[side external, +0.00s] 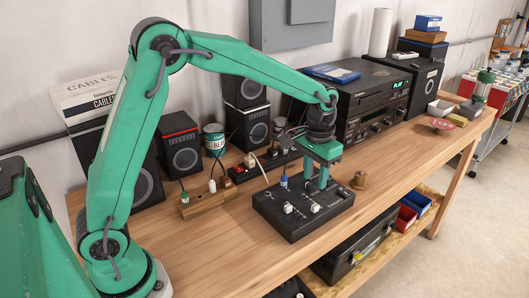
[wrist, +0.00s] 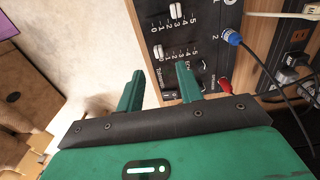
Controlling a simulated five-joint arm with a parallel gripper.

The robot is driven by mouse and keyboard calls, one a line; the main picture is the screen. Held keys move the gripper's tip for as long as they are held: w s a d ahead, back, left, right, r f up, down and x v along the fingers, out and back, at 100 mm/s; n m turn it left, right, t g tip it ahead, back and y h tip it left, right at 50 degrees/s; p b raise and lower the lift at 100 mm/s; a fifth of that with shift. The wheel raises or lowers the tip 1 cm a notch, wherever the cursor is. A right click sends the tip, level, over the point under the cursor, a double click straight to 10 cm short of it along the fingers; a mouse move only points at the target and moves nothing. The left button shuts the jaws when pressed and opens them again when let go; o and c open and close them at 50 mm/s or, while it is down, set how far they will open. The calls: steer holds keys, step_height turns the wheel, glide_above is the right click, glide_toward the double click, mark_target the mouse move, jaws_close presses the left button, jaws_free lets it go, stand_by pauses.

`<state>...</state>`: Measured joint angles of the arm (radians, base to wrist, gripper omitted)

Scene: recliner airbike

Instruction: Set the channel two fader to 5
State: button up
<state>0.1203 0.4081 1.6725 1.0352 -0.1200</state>
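The black mixer (side external: 265,207) lies on the bench and carries two white fader caps (side external: 288,208) (side external: 315,206). In the wrist view, one fader cap (wrist: 176,10) stands about midway along its 0 to 5 scale. The other fader cap (wrist: 158,51), nearer my fingers, stands at the 0 end of its scale. A 2 is printed beside the blue plug (wrist: 233,38), roughly in line with this fader. My gripper (wrist: 158,80) is open and empty, its fingers apart, close to the nearer fader. In the side view my gripper (side external: 322,183) points down over the mixer's right part.
A red plug (wrist: 224,83) and cables lie at the mixer's edge. Speakers (side external: 182,145) and a stereo (side external: 365,95) line the back. The bench front is clear.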

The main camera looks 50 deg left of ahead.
mark_target(316, 205)
steer(key=shift+w+d+f, duration=0.25)
steer(key=shift+w+f, duration=0.3)
steer(key=shift+f, duration=0.3)
steer(key=shift+f, duration=0.1)
steer(key=shift+f, duration=3.8)
jaws_close()
